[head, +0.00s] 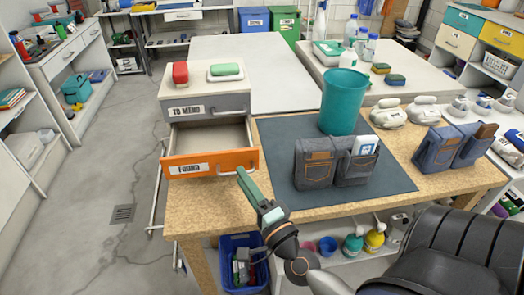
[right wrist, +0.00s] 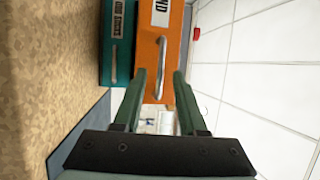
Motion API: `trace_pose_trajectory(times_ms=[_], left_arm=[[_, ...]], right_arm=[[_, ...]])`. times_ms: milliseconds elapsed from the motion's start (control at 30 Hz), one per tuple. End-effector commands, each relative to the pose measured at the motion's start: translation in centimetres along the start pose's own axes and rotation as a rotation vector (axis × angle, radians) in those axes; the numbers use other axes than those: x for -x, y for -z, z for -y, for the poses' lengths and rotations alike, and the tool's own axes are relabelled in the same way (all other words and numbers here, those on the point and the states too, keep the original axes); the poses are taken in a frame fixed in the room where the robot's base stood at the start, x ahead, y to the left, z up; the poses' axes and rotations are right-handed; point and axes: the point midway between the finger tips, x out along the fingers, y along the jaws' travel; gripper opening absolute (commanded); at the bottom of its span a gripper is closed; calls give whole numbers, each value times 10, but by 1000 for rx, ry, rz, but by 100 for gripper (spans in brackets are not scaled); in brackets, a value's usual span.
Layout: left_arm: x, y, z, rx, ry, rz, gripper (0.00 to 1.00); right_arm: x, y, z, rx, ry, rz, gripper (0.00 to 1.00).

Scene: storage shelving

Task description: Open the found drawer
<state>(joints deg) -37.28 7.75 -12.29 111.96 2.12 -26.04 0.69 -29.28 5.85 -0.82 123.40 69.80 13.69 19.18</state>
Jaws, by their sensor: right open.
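The orange drawer (head: 210,164), its label reading roughly FOUND, is pulled out of the unit on the wooden table, and its empty-looking inside (head: 208,135) shows. Its metal handle (head: 227,170) is on the right part of its front. My right gripper (head: 243,177) is just right of that handle. In the right wrist view the open gripper (right wrist: 161,78) points at the orange front (right wrist: 172,28), with the handle (right wrist: 161,66) lined up in the gap between the fingers. I cannot tell whether they touch it. My left gripper is not in view.
A grey TO MEND drawer (head: 208,108) is above, with red and green brushes on top. A teal drawer (right wrist: 115,40) adjoins the orange one in the wrist view. Denim organisers (head: 315,163) and a teal bin (head: 343,100) stand on a dark mat. Floor at left is clear.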

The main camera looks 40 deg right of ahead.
Motion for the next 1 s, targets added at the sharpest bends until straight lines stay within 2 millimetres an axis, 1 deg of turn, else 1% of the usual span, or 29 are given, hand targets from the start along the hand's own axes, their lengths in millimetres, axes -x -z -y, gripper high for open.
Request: trace_pose_trajectory(times_ms=[33, 133, 300, 500, 700, 833, 1000], left_arm=[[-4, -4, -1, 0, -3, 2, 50], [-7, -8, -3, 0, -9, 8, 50], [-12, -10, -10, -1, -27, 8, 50], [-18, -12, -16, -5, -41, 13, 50], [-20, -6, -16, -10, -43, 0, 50], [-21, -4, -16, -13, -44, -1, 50], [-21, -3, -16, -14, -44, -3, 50]], right_arm=[[9, -1, -4, 0, -3, 3, 41], [27, -1, -5, 2, -5, 4, 41], [58, -1, -4, 1, -5, 4, 41], [89, -1, -3, -1, -4, 4, 41], [106, 0, -2, -1, -2, 2, 41], [109, 0, 0, -2, -2, 2, 41], [110, 0, 0, -3, -1, 1, 41]])
